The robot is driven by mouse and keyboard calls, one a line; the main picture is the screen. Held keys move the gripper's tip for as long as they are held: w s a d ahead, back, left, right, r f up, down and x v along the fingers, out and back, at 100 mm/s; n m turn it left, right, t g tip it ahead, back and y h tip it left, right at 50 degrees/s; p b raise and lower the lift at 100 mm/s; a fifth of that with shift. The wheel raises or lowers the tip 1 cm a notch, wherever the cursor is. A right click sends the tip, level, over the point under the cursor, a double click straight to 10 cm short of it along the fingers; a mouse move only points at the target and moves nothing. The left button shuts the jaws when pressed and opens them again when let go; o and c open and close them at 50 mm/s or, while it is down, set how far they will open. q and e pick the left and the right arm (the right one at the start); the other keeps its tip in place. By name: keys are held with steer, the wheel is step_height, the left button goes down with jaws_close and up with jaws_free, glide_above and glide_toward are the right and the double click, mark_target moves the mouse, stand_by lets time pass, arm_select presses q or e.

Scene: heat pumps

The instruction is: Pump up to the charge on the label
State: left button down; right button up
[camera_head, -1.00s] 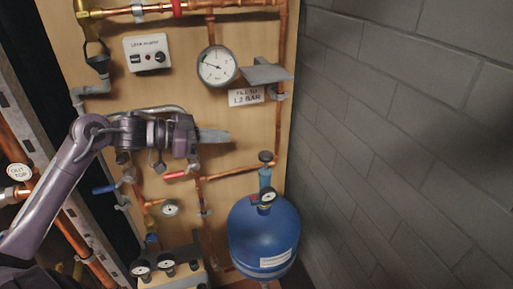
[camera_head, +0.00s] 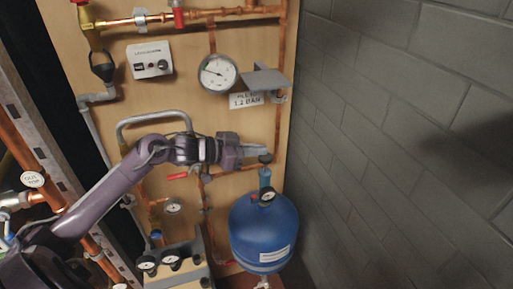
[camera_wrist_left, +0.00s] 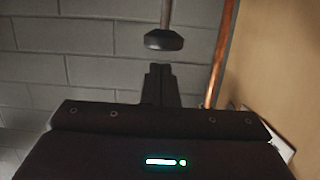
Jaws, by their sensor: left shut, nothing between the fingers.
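A white label (camera_head: 247,100) reads 1.2 BAR, its upper line partly covered by a grey bracket. The round dial gauge (camera_head: 218,73) is on the wooden board left of it, its needle toward the left. The blue vessel (camera_head: 264,235) stands at lower right with a small gauge (camera_head: 267,196) and a blue fitting on top. A black knob (camera_head: 265,158) sits above that fitting. My left gripper (camera_head: 256,150) is shut and empty beside the knob. In the left wrist view, the knob (camera_wrist_left: 164,40) on its grey rod appears just beyond the closed fingers (camera_wrist_left: 160,85), apart from them in the picture.
Copper pipes (camera_head: 280,45) run across the board. A red-handled valve (camera_head: 178,176) and a small gauge (camera_head: 172,207) lie below my left arm. A control box (camera_head: 150,61) is at upper left. A grey block wall (camera_head: 410,130) bounds the right side, with open space before it.

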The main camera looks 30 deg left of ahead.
arm_select(q)
steer(key=shift+f, duration=0.45)
